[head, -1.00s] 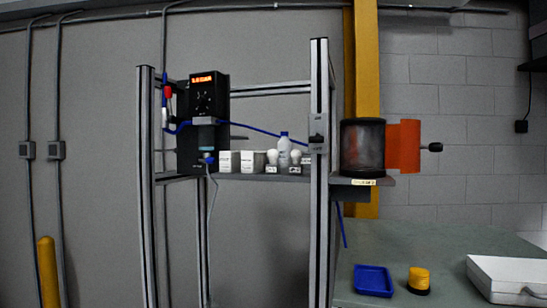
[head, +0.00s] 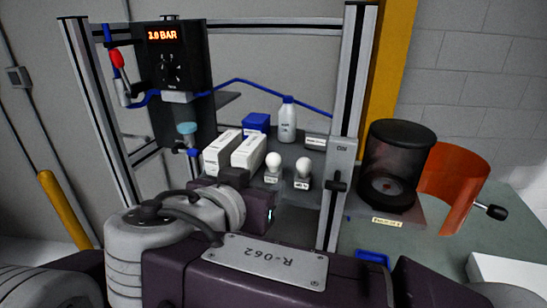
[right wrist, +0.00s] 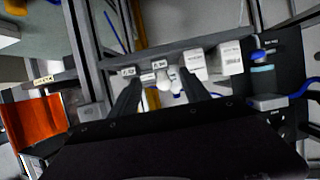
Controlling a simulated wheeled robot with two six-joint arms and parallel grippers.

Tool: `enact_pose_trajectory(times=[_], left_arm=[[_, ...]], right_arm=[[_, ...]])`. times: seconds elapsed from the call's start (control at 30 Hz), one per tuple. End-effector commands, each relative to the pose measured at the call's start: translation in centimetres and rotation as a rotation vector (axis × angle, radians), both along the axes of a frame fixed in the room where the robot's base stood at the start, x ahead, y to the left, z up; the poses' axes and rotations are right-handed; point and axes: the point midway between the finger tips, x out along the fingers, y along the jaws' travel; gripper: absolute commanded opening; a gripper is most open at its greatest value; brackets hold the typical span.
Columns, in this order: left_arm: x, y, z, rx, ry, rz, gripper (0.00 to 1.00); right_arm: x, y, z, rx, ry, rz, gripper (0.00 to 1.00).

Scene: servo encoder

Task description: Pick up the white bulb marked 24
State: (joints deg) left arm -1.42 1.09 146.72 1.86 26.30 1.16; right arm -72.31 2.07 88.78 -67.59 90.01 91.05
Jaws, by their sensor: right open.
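Two white bulbs stand side by side on the rack shelf in the head view, a left bulb (head: 273,160) and a right bulb (head: 303,165). Each has a small label in front; the numbers are too small to read, so I cannot tell which is 24. The dark wrist of my right arm is in front of and below the shelf in the head view; its fingers are not clear there. In the right wrist view my right gripper (right wrist: 160,78) is open and empty, fingers spread, with the bulbs showing ahead between them. My left gripper is not in view.
White boxes (head: 248,152) stand left of the bulbs, with a blue box (head: 257,124) and a white bottle (head: 288,120) behind. A rack post (head: 340,185) rises right of them. A dark cylinder (head: 392,170) and an orange shield (head: 448,185) stand further right.

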Motion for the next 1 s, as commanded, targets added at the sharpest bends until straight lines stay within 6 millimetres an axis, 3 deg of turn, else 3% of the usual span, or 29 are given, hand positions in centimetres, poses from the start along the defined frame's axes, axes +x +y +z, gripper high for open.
enact_pose_trajectory(times=[0.03,0.27,0.43,0.6,0.8,1.0], left_arm=[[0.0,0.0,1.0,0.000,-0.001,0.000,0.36],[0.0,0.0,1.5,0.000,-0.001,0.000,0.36],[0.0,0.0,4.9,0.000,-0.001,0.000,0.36],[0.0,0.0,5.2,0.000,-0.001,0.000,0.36],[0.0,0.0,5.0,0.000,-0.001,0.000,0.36],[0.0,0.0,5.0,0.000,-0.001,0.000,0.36]], right_arm=[[0.7,-0.3,0.3,-0.004,0.000,-0.005,0.55],[1.9,-0.6,-0.5,-0.002,0.002,0.000,0.55],[4.5,-1.7,-0.8,-0.007,0.005,-0.003,0.55],[6.2,-2.1,-2.3,-0.003,0.003,0.001,0.55],[6.3,-2.0,-2.6,-0.002,0.003,0.002,0.55],[6.2,-2.0,-2.5,-0.002,0.003,0.002,0.00]])
